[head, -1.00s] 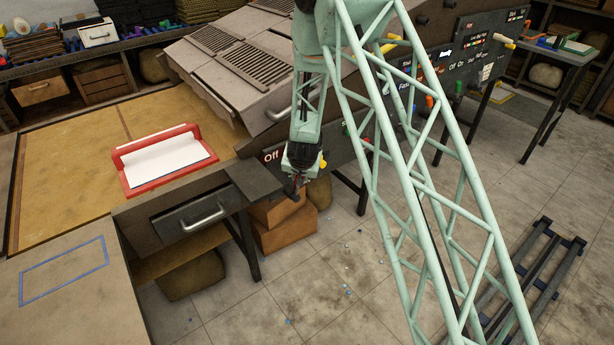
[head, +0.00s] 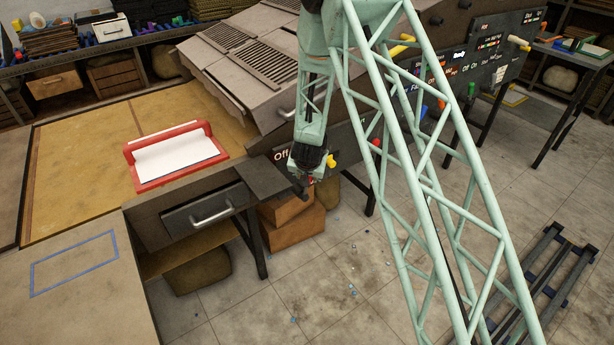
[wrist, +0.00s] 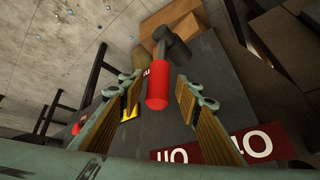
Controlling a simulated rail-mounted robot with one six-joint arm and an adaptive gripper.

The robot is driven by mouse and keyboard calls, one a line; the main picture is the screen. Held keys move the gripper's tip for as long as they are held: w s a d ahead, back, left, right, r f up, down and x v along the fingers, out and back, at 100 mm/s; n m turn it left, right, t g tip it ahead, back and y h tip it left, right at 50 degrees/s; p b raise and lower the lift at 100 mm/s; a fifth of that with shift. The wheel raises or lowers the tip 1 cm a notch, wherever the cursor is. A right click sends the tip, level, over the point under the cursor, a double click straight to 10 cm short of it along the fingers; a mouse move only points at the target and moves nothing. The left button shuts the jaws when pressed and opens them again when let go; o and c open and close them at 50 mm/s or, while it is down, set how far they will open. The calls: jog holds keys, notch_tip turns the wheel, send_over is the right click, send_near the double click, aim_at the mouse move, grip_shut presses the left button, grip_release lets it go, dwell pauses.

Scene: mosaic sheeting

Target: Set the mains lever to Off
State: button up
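A lever with a red cylindrical handle (wrist: 157,85) and a dark arm shows in the wrist view, on the dark panel (wrist: 213,75). I take it for the mains lever. A dark red label with white "Off" lettering (wrist: 172,155) appears upside down near the bottom; it also shows in the head view (head: 280,156). My gripper (wrist: 160,90) is open, its two fingers on either side of the red handle with visible gaps. In the head view my gripper (head: 304,184) is at the panel's left end, just right of the label, and largely hides the lever.
A yellow knob (head: 332,161) and a red knob (head: 376,143) lie right of my gripper. A drawer with a metal handle (head: 211,213) is at the left. Cardboard boxes (head: 292,230) stand on the floor below. A red-framed tray (head: 146,182) lies on the table.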

jog(key=shift+s+d, duration=0.1)
jog(key=shift+v, duration=0.95)
jog(key=v, duration=1)
jog(key=shift+c, duration=0.4)
